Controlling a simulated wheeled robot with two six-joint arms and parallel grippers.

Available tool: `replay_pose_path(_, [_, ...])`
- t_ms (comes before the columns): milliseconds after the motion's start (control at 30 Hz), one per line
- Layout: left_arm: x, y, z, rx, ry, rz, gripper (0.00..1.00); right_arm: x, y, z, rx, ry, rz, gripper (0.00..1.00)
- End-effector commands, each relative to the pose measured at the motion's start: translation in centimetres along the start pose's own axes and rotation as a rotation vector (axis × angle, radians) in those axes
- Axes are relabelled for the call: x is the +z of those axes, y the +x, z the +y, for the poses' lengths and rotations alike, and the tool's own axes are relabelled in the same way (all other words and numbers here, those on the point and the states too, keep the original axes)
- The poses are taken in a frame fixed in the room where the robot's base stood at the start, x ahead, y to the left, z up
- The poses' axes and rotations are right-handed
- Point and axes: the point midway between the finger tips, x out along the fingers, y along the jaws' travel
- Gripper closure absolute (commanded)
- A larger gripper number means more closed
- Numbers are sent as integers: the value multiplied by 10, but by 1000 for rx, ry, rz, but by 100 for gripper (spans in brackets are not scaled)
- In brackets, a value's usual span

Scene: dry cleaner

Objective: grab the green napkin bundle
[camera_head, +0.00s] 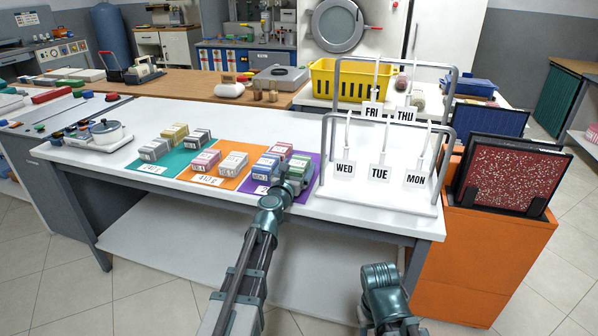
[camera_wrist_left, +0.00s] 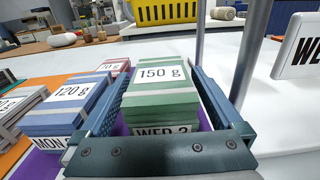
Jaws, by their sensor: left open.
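The green napkin bundle (camera_head: 299,168) lies on the purple mat (camera_head: 307,187) at the right end of the row. In the left wrist view the green bundle (camera_wrist_left: 162,88) has a pale band, a "150 g" label on top and a partly hidden "WED" label in front. My left gripper (camera_head: 286,183) is open, with one finger on each side of the bundle. In the left wrist view its fingers (camera_wrist_left: 160,95) flank the bundle; I cannot tell whether they touch it. My right arm shows low in the head view, but its gripper does not.
A blue bundle (camera_wrist_left: 70,103) marked "120 g" sits close beside the left finger. A red bundle (camera_wrist_left: 113,66) lies behind it. A metal rack (camera_head: 325,140) with hanging day tags stands just right. Orange (camera_head: 247,185) and teal mats (camera_head: 170,170) hold more bundles.

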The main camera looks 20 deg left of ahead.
Motion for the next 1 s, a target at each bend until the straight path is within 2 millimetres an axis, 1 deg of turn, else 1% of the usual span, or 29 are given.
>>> replay_pose_path(100, [0, -1, 0, 0, 0, 0, 0, 0, 0, 0, 0, 0, 0, 50])
replay_pose_path(133, [0, -1, 0, 0, 0, 0, 4, 0, 0, 0, 0, 0, 0, 50])
replay_pose_path(267, [0, -1, 0, 0, 0, 0, 27, 0, 0, 0, 0, 0, 0, 50])
replay_pose_path(300, [0, -1, 0, -1, 0, 0, 34, 0, 0, 0, 0, 0, 0, 50])
replay_pose_path(367, [0, -1, 0, 0, 0, 0, 45, 0, 0, 0, 0, 0, 0, 50])
replay_pose_path(400, [0, -1, 0, 0, 0, 0, 52, 0, 0, 0, 0, 0, 0, 50])
replay_pose_path(467, [0, -1, 0, 0, 0, 0, 63, 0, 0, 0, 0, 0, 0, 50])
replay_pose_path(500, [0, -1, 0, 0, 0, 0, 70, 0, 0, 0, 0, 0, 0, 50])
replay_pose_path(600, [0, -1, 0, 0, 0, 0, 86, 0, 0, 0, 0, 0, 0, 50])
replay_pose_path(1000, [3, -1, 0, -1, 0, 0, 86, 0, -3, 0, 0, 0, 0, 50])
